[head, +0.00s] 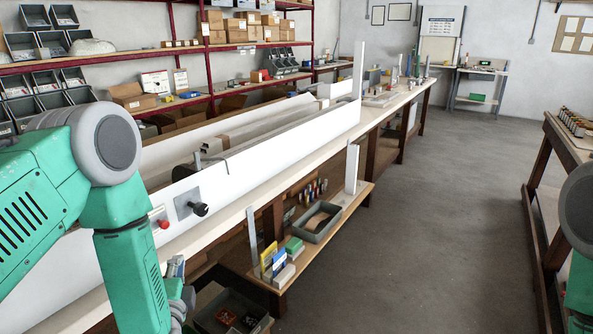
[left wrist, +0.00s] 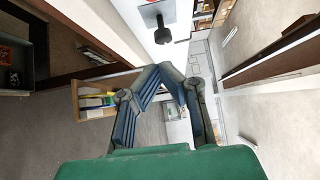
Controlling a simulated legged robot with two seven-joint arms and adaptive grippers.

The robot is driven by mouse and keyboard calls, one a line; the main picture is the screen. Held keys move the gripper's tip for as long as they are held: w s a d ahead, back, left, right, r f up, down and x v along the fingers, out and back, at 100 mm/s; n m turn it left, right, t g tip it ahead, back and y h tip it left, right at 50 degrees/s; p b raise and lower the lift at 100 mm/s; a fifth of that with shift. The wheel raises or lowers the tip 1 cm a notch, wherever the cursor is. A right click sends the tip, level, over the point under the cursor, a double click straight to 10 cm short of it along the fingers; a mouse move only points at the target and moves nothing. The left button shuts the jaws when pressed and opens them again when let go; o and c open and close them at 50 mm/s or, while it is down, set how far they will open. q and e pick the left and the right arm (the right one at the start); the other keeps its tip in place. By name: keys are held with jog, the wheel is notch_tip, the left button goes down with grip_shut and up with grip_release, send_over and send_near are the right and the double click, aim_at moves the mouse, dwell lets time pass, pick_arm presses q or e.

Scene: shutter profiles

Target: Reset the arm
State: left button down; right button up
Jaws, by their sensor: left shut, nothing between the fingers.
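My left arm (head: 120,225) comes in from the left in the head view, bent with its forearm hanging down in front of the white bench machine. My left gripper (head: 176,268) is partly hidden behind the forearm, near the bench's front edge. In the left wrist view the left gripper (left wrist: 162,70) has its two fingers drawn together at the tips, shut with nothing between them. At the right edge of the head view only a part of my right arm (head: 578,215) shows. The right gripper is out of the picture.
The long white machine (head: 300,135) has a black knob (head: 200,209) and a red button (head: 162,223) near my left arm. A lower shelf (head: 345,205) holds a grey tray (head: 318,222). Another bench (head: 565,150) stands at right. The floor (head: 440,230) between is clear.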

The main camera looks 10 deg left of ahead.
pick_arm(q)
jog(key=s+d+f+n+g+h+b, duration=0.2)
jog(key=s+f+n+g+h, duration=0.15)
jog(key=s+f, duration=0.5)
jog(key=s+d+f+n+g+h+b, duration=0.2)
jog(key=s+f+n+g, duration=0.25)
jog(key=f, duration=0.65)
jog(key=s+d+f+n+g, duration=0.1)
jog(key=s+g, duration=0.3)
jog(key=s, duration=0.5)
jog(key=s+d+f+n+g+h+b, duration=0.1)
jog(key=s+d+f+n+g, duration=0.1)
jog(key=s, duration=0.7)
jog(key=shift+d+f+n+g+b, duration=0.15)
jog(key=shift+f+n+g+b, duration=0.15)
jog(key=shift+f+n+g, duration=0.65)
pick_arm(e)
jog(key=shift+a+f, duration=0.15)
jog(key=shift+f, duration=1.25)
jog(key=shift+a+f, duration=0.15)
jog(key=shift+f, duration=1.25)
